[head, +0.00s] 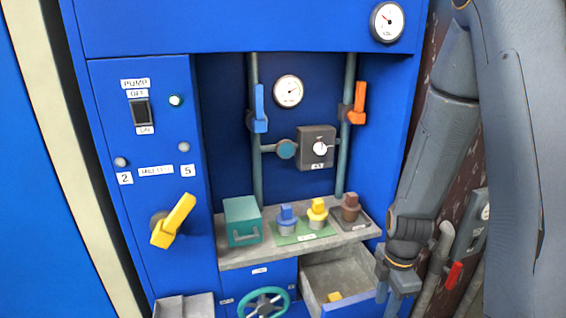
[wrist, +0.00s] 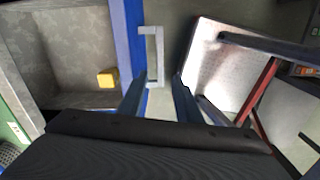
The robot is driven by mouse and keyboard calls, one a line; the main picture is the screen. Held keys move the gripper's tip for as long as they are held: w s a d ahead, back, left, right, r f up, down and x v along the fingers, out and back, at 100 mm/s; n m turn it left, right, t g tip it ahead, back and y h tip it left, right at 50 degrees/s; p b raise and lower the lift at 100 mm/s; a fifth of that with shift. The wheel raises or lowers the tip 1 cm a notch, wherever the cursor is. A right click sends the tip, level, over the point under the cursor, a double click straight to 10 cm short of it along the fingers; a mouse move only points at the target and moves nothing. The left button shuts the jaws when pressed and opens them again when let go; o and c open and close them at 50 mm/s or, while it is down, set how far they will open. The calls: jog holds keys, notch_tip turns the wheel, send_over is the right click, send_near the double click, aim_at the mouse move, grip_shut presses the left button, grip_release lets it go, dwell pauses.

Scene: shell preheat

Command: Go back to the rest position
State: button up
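My gripper (wrist: 160,95) is open, its two fingers apart with nothing held between them. In the head view my gripper (head: 391,292) hangs at the lower right, by the right side of the open drawer (head: 312,279), and its tips are partly cut off by the picture's edge. In the wrist view the drawer's pale handle (wrist: 159,44) shows ahead of the fingers, its near end close to the left finger. I cannot tell whether they touch. A small yellow block (wrist: 107,79) lies inside the drawer.
Above the drawer, a grey shelf (head: 240,256) holds a teal box (head: 242,222) and blue, yellow and brown knobbed pieces. A yellow lever (head: 173,221) is on the left panel, with a teal handwheel (head: 263,302) below. Pipes and a red-handled valve (head: 453,275) stand right of my arm.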

jog(key=s+a+r+m, duration=0.4)
jog(key=r+m, duration=0.3)
jog(key=m, duration=0.2)
jog(key=s+a+r+m, duration=0.4)
jog(key=r+m, duration=0.4)
jog(key=m, duration=0.2)
jog(key=shift+a+r, duration=0.2)
jog(key=shift+a, duration=0.1)
dwell(1.7)
